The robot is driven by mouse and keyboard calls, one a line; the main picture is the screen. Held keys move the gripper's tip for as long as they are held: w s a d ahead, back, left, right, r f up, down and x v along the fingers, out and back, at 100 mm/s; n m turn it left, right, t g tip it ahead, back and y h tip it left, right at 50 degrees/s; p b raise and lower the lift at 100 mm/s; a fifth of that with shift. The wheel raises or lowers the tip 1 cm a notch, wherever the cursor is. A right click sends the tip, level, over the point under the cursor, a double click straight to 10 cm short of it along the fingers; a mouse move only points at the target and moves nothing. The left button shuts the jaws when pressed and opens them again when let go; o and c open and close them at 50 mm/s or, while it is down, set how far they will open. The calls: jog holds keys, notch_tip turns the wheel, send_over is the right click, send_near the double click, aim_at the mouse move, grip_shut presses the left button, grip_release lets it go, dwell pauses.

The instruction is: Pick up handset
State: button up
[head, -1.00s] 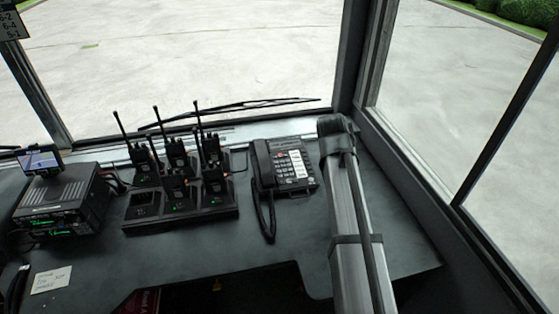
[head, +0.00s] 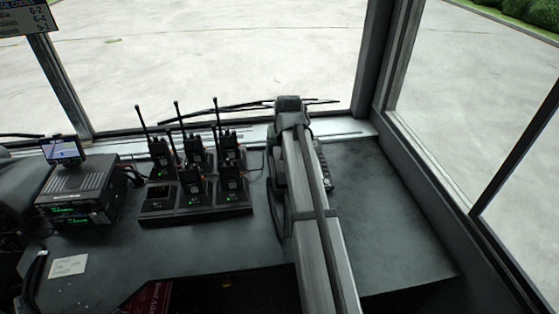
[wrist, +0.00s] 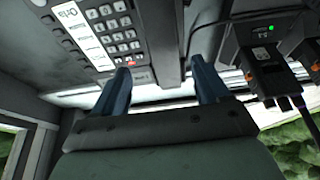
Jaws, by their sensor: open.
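The dark handset (wrist: 166,45) lies in its cradle on the desk phone, left of the keypad in the head view. In the wrist view it runs between the two blue fingers of my gripper (wrist: 160,86). The fingers are spread and no grip on the handset shows; whether they touch it, I cannot tell. The phone's keypad (wrist: 108,28) shows at the upper left of the wrist view. In the head view my arm covers most of the phone, and only its right key edge (head: 322,166) is clear. My fingertips are hidden there.
A charger tray (head: 160,218) with several radios stands left of the phone; its antennas stick up. A black radio unit (head: 78,190) with a small screen sits farther left. The windshield and its frame are behind. The dash to the right (head: 395,225) is clear.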

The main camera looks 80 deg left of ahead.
jog(key=shift+s+a+x, duration=0.1)
jog(key=shift+s+x, duration=0.1)
jog(key=shift+x, duration=1.2)
jog(key=shift+s+a+x, duration=0.15)
jog(key=shift+x, duration=1.25)
jog(key=shift+a+f, duration=0.15)
jog(key=shift+f, duration=0.15)
jog(key=shift+f, duration=0.25)
jog(key=shift+c, duration=0.2)
